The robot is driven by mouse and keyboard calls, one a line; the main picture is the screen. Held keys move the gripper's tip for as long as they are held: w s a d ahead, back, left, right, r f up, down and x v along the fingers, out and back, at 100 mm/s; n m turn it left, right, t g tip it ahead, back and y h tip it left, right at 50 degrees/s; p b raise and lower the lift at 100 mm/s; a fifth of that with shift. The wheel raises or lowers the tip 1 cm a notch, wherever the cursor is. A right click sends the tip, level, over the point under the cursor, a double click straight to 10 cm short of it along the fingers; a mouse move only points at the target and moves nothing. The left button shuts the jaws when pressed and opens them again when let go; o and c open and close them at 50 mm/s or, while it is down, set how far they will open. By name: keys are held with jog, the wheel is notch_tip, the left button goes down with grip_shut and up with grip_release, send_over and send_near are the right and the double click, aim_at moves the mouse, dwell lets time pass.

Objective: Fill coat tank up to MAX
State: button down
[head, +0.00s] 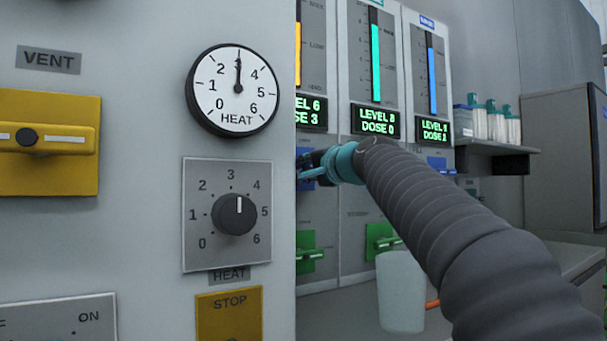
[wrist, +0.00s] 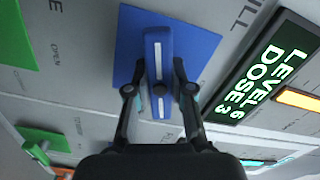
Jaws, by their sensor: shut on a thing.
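In the wrist view my gripper (wrist: 159,91) is shut on a blue lever (wrist: 157,52) with a white stripe, on a blue plate (wrist: 204,42). Lettering ending in "ILL" is beside it. The nearby display (wrist: 262,75) reads LEVEL 6, DOSE 3, with an orange bar (wrist: 299,98) beyond it. In the head view my gripper (head: 316,168) is at the leftmost visible tank panel, partly hidden by the heat cabinet. That panel's yellow-orange gauge (head: 298,52) and display (head: 311,112) are cut off by the cabinet. I cannot see a coat label or a MAX mark.
A teal gauge (head: 376,62) stands above a display (head: 376,122) that seems to read LEVEL 8, DOSE 0. A blue gauge (head: 431,73) is farther right. Green valves (head: 381,241) sit below. The heat cabinet (head: 145,130) is close on the left. A translucent container (head: 400,290) stands below my arm.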

jog(key=n+b, duration=0.2)
jog(key=n, duration=0.4)
jog(key=shift+n, duration=0.3)
dwell(0.4)
jog(key=c, duration=1)
grip_release()
jog(key=shift+s, duration=0.1)
jog(key=v, duration=1.2)
